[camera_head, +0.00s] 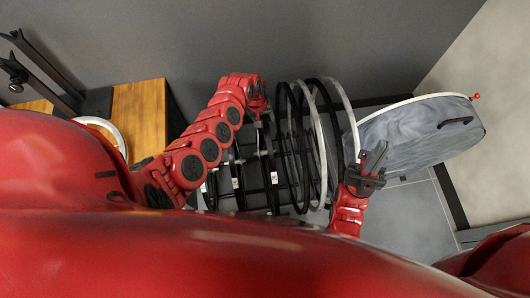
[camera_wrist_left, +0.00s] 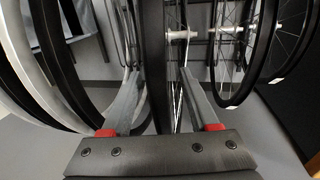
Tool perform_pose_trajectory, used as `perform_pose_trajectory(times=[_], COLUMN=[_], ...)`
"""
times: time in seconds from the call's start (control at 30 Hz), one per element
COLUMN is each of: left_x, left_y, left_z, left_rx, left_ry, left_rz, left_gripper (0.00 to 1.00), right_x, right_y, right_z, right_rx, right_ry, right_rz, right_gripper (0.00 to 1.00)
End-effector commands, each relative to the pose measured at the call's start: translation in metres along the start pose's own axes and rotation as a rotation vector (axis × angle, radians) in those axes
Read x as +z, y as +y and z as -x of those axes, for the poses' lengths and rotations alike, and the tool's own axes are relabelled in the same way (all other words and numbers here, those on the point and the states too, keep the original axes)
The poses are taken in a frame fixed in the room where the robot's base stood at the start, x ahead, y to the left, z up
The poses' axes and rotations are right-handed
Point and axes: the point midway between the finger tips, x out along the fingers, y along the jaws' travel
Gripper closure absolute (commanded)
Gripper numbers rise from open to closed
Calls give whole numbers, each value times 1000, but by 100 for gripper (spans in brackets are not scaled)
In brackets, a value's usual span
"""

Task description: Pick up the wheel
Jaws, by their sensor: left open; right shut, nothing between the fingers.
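Several wheels stand upright in a row on a dark rack in the head view, some with black rims such as this wheel (camera_head: 283,140) and some with a silver rim (camera_head: 347,115). My left gripper (camera_head: 262,118) is at the row's upper side, partly hidden by its own arm. In the left wrist view my left gripper (camera_wrist_left: 163,95) is open, with a black-tyred wheel (camera_wrist_left: 153,60) between its fingers. I cannot tell whether the fingers touch it. My right gripper (camera_head: 376,160) is shut and empty, just right of the silver-rimmed wheels.
A wooden bench (camera_head: 140,115) and a white round dish (camera_head: 105,128) are at the left. Neighbouring wheels (camera_wrist_left: 240,50) stand close on both sides in the left wrist view. Grey floor shows at lower right.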

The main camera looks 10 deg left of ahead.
Motion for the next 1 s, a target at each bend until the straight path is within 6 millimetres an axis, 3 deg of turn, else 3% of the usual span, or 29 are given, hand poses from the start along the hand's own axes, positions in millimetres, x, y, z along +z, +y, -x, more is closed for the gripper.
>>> perform_pose_trajectory(times=[0.6,0.93,1.0], left_x=[0,0,0], left_y=[-1,-1,-1], left_z=[-5,-5,-5], left_rx=[-1,0,0], left_ry=[0,0,0], left_rz=[-1,-1,-1], left_gripper=[41,100,100], right_x=[0,0,0], right_y=[0,0,0], right_z=[2,2,2], right_rx=[0,0,0], right_ry=[0,0,0], right_rz=[0,0,0], right_gripper=[100,100,100])
